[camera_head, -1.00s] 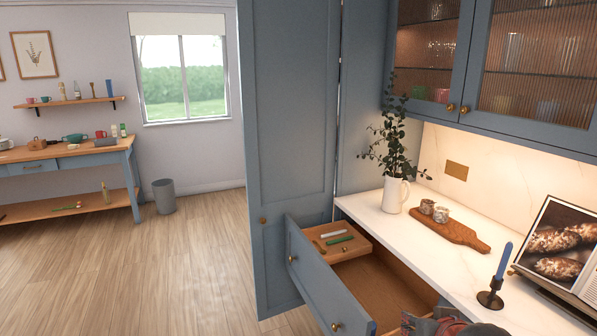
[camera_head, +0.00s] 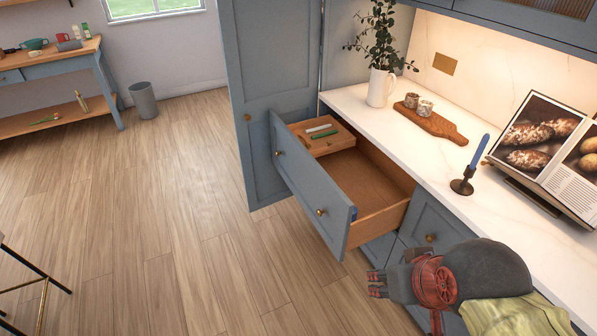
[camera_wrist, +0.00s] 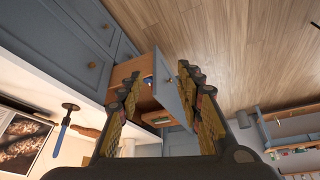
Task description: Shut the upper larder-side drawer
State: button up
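The upper larder-side drawer (camera_head: 303,186) is pulled well out from under the white counter, beside the tall blue larder door. Its blue front has two brass knobs, and a wooden tray (camera_head: 336,141) with small items sits at its far end. My gripper (camera_head: 374,284) is outside the drawer, right of and below the near end of its front, and apart from it. In the wrist view my gripper's (camera_wrist: 159,72) fingers are spread with nothing between them. The drawer's blue front (camera_wrist: 168,88) shows beyond and between the fingers.
The counter (camera_head: 395,150) holds a vase with a plant (camera_head: 381,87), a wooden board with two cups (camera_head: 437,122), a blue candle (camera_head: 478,153) and an open book (camera_head: 535,135). The floor (camera_head: 190,230) in front of the drawer is clear. A stool (camera_head: 38,280) stands at lower left.

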aim_at(327, 188)
jog(key=i+j+u, duration=0.15)
jog(key=i+j, duration=0.2)
jog(key=i, duration=0.25)
jog(key=i+j+u, duration=0.15)
jog(key=i, duration=0.5)
jog(key=i+j+u, duration=0.15)
jog(key=i, duration=0.45)
jog(key=i+j+u, duration=0.15)
jog(key=i, duration=0.5)
